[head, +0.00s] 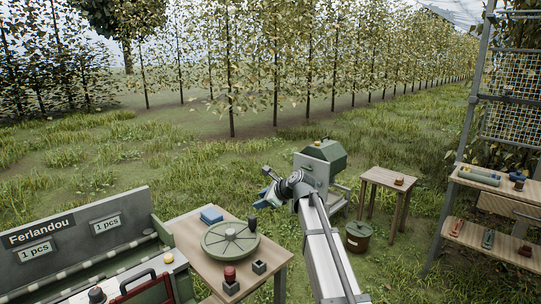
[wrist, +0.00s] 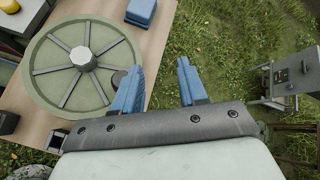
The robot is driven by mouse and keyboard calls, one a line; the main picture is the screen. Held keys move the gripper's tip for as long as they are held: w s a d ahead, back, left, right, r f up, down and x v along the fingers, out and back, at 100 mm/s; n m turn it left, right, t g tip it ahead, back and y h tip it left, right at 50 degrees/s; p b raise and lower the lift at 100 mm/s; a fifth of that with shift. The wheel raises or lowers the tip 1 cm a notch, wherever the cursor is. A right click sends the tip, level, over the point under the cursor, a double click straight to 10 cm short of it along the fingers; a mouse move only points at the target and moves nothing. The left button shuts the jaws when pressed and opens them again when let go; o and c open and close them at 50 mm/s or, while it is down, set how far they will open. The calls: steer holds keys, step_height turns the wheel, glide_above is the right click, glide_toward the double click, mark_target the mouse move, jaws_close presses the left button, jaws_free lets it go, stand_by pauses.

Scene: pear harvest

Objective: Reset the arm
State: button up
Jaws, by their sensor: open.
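My arm (head: 325,250) reaches out from the bottom of the head view. My gripper (head: 268,193) is at its far end, to the right of the wooden table and a little beyond the green wheel. In the wrist view my gripper (wrist: 158,82) shows two blue fingers spread apart, with only grass between their tips. It holds nothing. In the wrist view the left finger overlaps the table's edge, and the right finger is over grass.
A wooden table (head: 188,230) carries a green spoked wheel (head: 229,240), a blue block (head: 211,214) and a red-topped button (head: 230,280). A green-grey machine (head: 320,165), a small stool (head: 388,182) and a dark green bucket (head: 358,236) stand right. A shelf rack (head: 500,190) is far right.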

steer(key=s+d+f+h, duration=0.1)
steer(key=d+f+h, duration=0.1)
steer(key=d+f, duration=1.35)
steer(key=s+f+n+g+h, duration=0.1)
steer(key=s+f+n, duration=0.1)
steer(key=s+f, duration=0.45)
steer(key=s+f+n+g, duration=0.2)
steer(key=s+f, duration=0.2)
steer(key=f, duration=0.6)
steer(key=s+f+n+g+h, duration=0.1)
steer(key=s+f+n, duration=0.1)
steer(key=s+f, duration=0.45)
steer(key=s+d+f+n+g+h, duration=0.15)
steer(key=s+f+n+g, duration=0.4)
steer(key=s+f, duration=1.25)
steer(key=s+d+f+n+g+h, duration=0.1)
steer(key=s+n, duration=0.3)
steer(key=s, duration=0.9)
steer(key=s+d+f+n+g+h, duration=0.1)
steer(key=s+n, duration=0.4)
steer(key=s, duration=0.9)
step_height(320, 180, down, 2)
steer(key=shift+s+d+g+h, duration=0.3)
steer(key=shift+d+g, duration=0.2)
steer(key=shift+g, duration=0.65)
